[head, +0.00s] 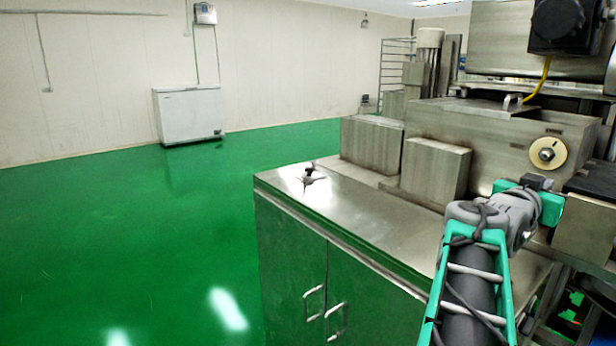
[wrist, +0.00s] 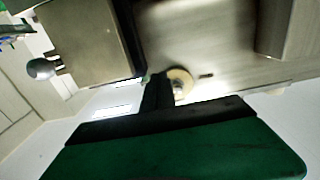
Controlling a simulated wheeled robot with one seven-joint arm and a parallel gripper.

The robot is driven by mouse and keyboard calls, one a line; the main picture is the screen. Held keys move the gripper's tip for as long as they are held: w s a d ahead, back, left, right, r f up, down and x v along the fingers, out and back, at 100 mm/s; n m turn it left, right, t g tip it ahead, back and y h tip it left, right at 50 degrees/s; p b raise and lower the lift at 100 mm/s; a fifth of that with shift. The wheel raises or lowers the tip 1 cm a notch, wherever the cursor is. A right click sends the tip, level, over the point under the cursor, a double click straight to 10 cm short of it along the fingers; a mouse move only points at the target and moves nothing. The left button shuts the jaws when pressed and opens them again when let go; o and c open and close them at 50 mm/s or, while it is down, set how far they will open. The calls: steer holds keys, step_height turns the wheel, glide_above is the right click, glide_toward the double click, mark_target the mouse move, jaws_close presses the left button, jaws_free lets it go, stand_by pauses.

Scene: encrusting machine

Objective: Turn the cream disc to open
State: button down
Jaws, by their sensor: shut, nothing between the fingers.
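The cream disc (head: 548,153) has a metal hub and sits on the front face of the steel machine. In the head view it is just above my gripper (head: 538,186). In the wrist view the disc (wrist: 181,79) shows beyond the dark finger of my gripper (wrist: 157,90), which covers its left edge. My gripper is shut with nothing held. I cannot tell whether it touches the disc, but in the head view the disc's face is mostly clear of it.
Steel blocks (head: 435,168) rise near the machine front. A steel box (head: 585,228) is close on the right of my gripper. Green floor (head: 120,240) is free at left.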

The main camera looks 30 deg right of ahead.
mark_target(540, 170)
steer(key=w+d+p, duration=0.2)
steer(key=p, duration=0.2)
steer(key=w+d+p, duration=0.2)
steer(key=d+p, duration=0.1)
steer(key=p, duration=0.1)
steer(key=shift+w+d, duration=0.2)
steer(key=shift+d, duration=0.1)
stand_by(0.3)
steer(key=shift+r, duration=0.25)
stand_by(0.4)
